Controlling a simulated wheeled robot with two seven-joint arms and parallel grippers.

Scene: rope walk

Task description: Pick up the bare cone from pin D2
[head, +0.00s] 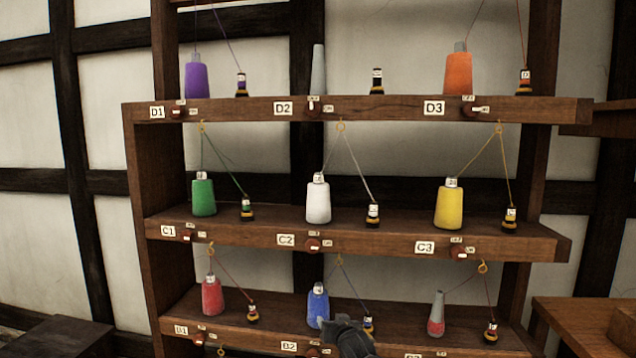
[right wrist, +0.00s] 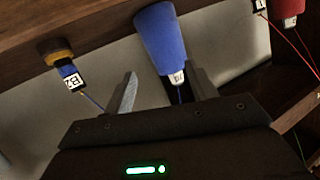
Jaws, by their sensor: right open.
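The bare cone (head: 318,70) is a slim grey cone with no yarn, standing upright above the D2 label on the top visible shelf in the head view. My right gripper (head: 352,335) is low in the head view, in front of the bottom row near the blue cone, well below the bare cone. In the right wrist view the right gripper (right wrist: 161,92) is open, with the blue cone's (right wrist: 160,40) labelled tip showing beyond and between its fingers; I cannot tell whether they touch. The bare cone is not in the wrist view. My left gripper is out of view.
The D shelf (head: 235,110) also holds a purple cone (head: 196,78), an orange cone (head: 458,74) and a small dark bobbin (head: 377,82) right of the bare cone. Below stand a white cone (head: 318,201) and other cones, with threads running through hooks.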

